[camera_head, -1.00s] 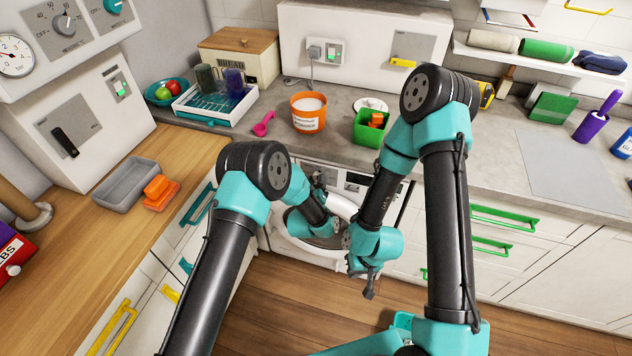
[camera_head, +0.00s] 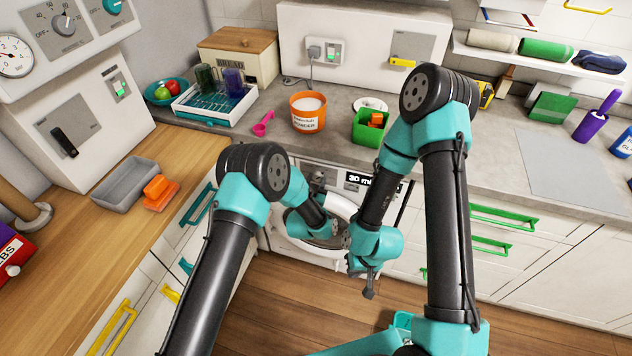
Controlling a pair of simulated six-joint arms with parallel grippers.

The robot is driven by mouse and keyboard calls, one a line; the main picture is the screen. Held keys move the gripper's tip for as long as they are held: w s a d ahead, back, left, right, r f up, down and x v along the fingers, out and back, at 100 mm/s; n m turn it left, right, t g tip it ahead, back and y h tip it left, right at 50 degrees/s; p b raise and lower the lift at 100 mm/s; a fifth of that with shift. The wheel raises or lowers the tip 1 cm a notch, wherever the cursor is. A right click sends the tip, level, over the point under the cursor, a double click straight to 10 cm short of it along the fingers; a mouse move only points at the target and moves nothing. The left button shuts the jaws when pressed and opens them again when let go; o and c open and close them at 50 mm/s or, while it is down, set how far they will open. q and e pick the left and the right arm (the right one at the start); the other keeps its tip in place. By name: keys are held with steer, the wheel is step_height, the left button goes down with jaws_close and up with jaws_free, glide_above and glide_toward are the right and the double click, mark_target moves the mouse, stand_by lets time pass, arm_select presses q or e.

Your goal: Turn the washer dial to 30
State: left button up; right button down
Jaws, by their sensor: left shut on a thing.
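The white washer (camera_head: 284,243) stands under the counter, with its round door partly hidden behind my arms. Its display (camera_head: 358,179) is lit and reads "30" followed by letters that my right arm cuts off.
An orange powder tub (camera_head: 308,112), a pink scoop (camera_head: 263,124) and a green container (camera_head: 370,128) stand on the counter above the washer. Another dial, a temperature knob (camera_head: 64,26), is on the unit at upper left. Green-handled drawers (camera_head: 505,219) are to the right.

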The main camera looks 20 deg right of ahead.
stand_by(0.3)
arm_select(q)
steer(key=o, duration=0.9)
steer(key=shift+s, duration=0.1)
steer(key=v, duration=1.7)
steer(key=shift+a, duration=0.15)
steer(key=s+a+f+n+g+y, duration=0.1)
steer(key=a+f+n+g+y, duration=0.2)
steer(key=a, duration=0.7)
steer(key=a+f+n+g+y, duration=0.2)
steer(key=a+f+g, duration=0.25)
steer(key=a, duration=0.45)
steer(key=s+a+n+g, duration=0.1)
steer(key=s+a+g, duration=0.1)
steer(key=s+a, duration=0.2)
steer(key=s+a+n+g, duration=0.2)
steer(key=s+a+g, duration=0.1)
steer(key=s+a, duration=0.2)
steer(key=s+a+n+g, duration=0.2)
steer(key=s+a+g, duration=0.1)
steer(key=s+a, duration=0.2)
steer(key=shift+s+r, duration=0.3)
steer(key=shift+s, duration=0.2)
